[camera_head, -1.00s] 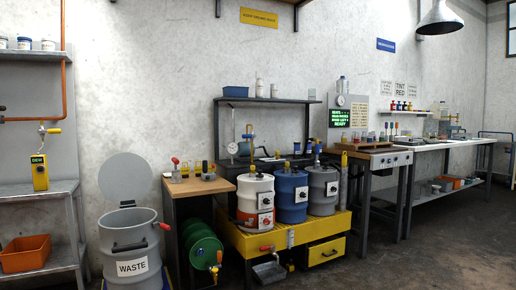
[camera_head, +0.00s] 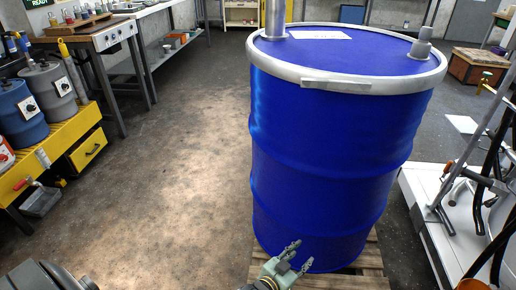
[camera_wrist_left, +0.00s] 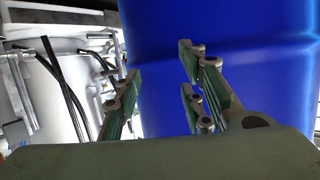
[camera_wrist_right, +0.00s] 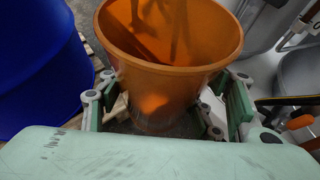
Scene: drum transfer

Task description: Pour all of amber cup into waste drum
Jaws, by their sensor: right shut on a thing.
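The amber cup (camera_wrist_right: 150,72) is orange and open-topped in the right wrist view. My right gripper (camera_wrist_right: 172,80) is shut on it, with fingers on both sides. Dark streaks or shadows show inside; I cannot tell how much it holds. An orange rim, likely the same cup, shows at the bottom right edge of the head view (camera_head: 474,284). My left gripper (camera_head: 302,254) is open and empty in front of the blue drum's lower side; its parted fingers also show in the left wrist view (camera_wrist_left: 158,65).
A large blue drum (camera_head: 325,140) on a wooden pallet (camera_head: 335,282) fills the middle. A white platform (camera_head: 420,200) with poles and hoses is at right. The yellow stand (camera_head: 85,140) with small drums is at left. The floor between is clear.

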